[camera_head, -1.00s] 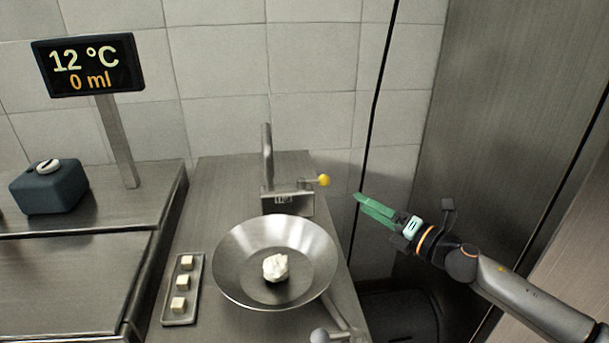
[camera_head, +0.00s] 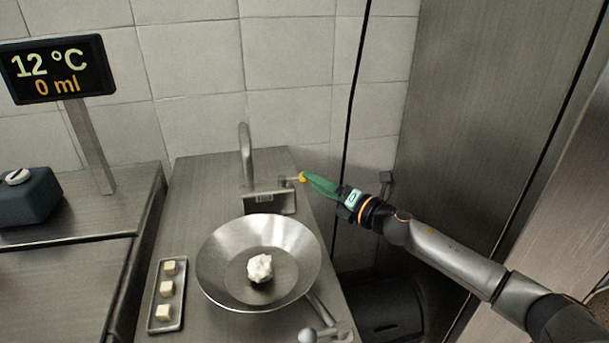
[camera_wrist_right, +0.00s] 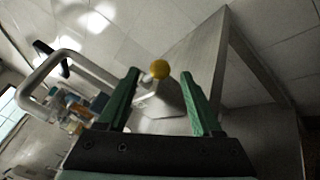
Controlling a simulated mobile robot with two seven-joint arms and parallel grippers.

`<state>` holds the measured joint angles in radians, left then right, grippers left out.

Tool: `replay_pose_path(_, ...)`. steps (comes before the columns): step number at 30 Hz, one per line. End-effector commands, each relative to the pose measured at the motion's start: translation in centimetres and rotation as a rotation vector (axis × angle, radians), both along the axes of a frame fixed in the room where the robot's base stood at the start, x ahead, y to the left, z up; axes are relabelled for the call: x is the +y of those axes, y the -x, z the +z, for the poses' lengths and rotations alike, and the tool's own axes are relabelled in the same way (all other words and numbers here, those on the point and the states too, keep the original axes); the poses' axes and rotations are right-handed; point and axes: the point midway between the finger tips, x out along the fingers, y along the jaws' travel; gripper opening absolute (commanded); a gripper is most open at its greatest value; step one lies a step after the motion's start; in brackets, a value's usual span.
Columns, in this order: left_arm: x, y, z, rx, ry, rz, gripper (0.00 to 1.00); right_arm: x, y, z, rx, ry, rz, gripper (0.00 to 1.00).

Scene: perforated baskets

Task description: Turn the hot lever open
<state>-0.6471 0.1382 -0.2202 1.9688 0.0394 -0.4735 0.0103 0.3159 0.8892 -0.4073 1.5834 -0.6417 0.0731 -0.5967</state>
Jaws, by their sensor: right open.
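The lever with a yellow ball end (camera_head: 302,177) sticks out from the right side of the metal tap block (camera_head: 268,203), behind the bowl. In the right wrist view its yellow ball (camera_wrist_right: 159,69) lies between the two green fingers, a little beyond their tips. My right gripper (camera_head: 306,178) is open, with its green fingertips at the ball. Whether a finger touches the ball I cannot tell. The curved spout (camera_head: 245,150) stands above the block. No hot or cold marking on the lever can be read. My left gripper is not in view.
A wide metal bowl (camera_head: 215,265) with a white lump (camera_head: 260,268) stands in front of the tap. A tray (camera_head: 163,325) with pale cubes lies left of it. A display (camera_head: 58,68) reads 12 °C and 0 ml. A metal panel (camera_head: 460,120) rises at the right.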

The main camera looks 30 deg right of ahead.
Motion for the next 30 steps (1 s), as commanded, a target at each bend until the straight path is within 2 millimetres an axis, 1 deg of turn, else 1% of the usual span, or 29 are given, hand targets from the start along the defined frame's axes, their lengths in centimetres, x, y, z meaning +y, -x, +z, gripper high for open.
replay_pose_path(1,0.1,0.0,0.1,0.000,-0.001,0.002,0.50,0.2,-0.8,0.2,-0.003,-0.002,-0.001,0.67)
replay_pose_path(3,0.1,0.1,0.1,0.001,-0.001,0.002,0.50,0.6,-1.6,0.2,-0.002,-0.002,-0.001,0.67)
replay_pose_path(9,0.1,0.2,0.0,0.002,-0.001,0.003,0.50,1.2,-3.5,0.0,-0.001,0.000,-0.002,0.67)
replay_pose_path(15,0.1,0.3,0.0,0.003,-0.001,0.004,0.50,1.5,-4.2,0.0,0.000,0.001,0.001,0.67)
replay_pose_path(22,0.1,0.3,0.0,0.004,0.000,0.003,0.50,1.5,-4.2,0.0,0.000,0.001,0.001,0.67)
replay_pose_path(23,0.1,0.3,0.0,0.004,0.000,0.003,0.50,1.5,-4.2,0.0,0.000,0.001,0.001,0.65)
replay_pose_path(30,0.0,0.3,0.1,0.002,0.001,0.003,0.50,1.5,-4.2,0.0,0.001,0.000,0.001,0.38)
